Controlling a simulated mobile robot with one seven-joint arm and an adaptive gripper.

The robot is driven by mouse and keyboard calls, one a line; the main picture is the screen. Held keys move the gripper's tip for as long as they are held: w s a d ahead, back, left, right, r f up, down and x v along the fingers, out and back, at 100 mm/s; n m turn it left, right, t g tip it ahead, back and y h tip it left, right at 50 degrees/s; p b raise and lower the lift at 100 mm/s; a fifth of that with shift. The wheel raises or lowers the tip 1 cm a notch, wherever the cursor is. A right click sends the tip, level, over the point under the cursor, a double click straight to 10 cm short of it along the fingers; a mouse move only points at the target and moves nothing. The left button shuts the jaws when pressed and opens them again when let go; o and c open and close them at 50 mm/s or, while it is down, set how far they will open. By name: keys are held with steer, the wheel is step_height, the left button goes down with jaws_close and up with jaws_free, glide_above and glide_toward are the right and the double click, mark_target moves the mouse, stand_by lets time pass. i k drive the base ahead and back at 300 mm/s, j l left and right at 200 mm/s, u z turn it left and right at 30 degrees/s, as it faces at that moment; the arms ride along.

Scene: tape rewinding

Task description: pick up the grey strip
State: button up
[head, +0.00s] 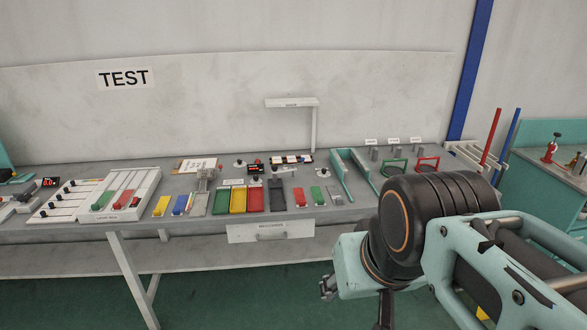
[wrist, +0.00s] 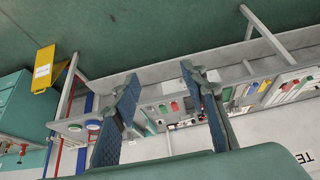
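Several flat coloured strips lie along the front of the grey workbench (head: 350,206) in the head view. A light grey strip (head: 198,205) lies right of a blue strip (head: 180,204) and a yellow one (head: 161,206). A dark grey piece (head: 277,197) lies further right, beside a red one (head: 256,199). A small grey piece (head: 334,195) lies right of a green one (head: 318,195). I cannot tell which is the task's strip. My gripper (wrist: 160,78) shows two fingers spread apart with nothing between them. It is away from the bench strips.
A slanted white panel (head: 148,190) with sliders stands on the bench at left. A teal fixture (head: 343,178) stands right of the strips. A drawer front (head: 271,232) hangs below the bench edge. A yellow floor sign (wrist: 43,68) shows in the wrist view.

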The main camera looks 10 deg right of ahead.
mark_target(335, 192)
steer(key=i+l+z, duration=0.1)
steer(key=i+l, duration=0.25)
steer(key=i, duration=0.15)
steer(key=i+l+z, duration=0.1)
steer(key=i+l, duration=0.2)
steer(key=i, duration=0.2)
steer(key=i+l+z, duration=0.1)
steer(key=i+l, duration=0.15)
steer(key=i, duration=0.3)
